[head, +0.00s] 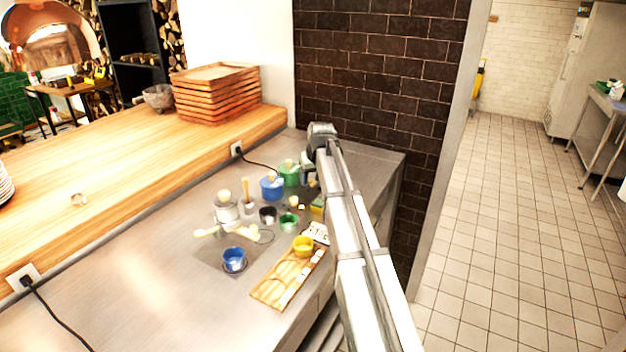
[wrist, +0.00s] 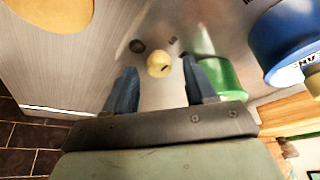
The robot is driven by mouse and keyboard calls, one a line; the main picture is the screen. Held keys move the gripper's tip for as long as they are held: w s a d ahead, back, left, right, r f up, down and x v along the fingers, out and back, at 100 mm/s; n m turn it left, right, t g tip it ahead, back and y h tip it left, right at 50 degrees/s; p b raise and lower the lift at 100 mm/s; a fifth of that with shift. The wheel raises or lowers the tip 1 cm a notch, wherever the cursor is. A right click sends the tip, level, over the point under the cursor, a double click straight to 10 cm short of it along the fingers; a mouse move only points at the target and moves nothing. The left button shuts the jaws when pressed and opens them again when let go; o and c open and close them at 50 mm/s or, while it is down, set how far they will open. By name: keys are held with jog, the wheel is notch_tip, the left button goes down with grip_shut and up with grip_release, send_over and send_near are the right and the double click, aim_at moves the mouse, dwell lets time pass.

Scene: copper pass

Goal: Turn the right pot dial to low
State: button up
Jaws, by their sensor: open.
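A green pot (head: 289,175) with a pale knob on its lid stands at the right of a blue pot (head: 272,187) on the steel counter. My gripper (wrist: 159,68) is open, with its two blue fingers apart. In the wrist view a small cream round knob with a dark mark (wrist: 158,64) shows between the fingertips, and no contact is visible. I cannot tell for sure whether it is the right pot's dial, or its setting. The green pot (wrist: 222,76) is partly behind the right finger, and the blue pot (wrist: 290,42) is farther right. In the head view my arm hides the fingertips.
A dark brick wall (head: 380,70) is behind. The steel counter's left front (head: 120,300) is clear.

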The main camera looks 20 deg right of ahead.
jog(key=shift+w+f, duration=0.25)
jog(key=shift+f, duration=0.25)
grip_shut()
dwell(0.3)
jog(key=shift+m, duration=0.3)
jog(key=m+h, duration=0.1)
jog(key=m, duration=0.1)
jog(key=m+h, duration=0.1)
jog(key=m, duration=0.2)
jog(key=shift+w+a+m, duration=0.1)
jog(key=shift+a+m, duration=0.1)
jog(key=shift+m, duration=0.1)
jog(key=m+g+h, duration=0.1)
jog(key=m, duration=0.1)
jog(key=m+g+h, duration=0.1)
jog(key=m, duration=0.2)
jog(key=shift+a, duration=0.1)
jog(key=shift+m, duration=0.4)
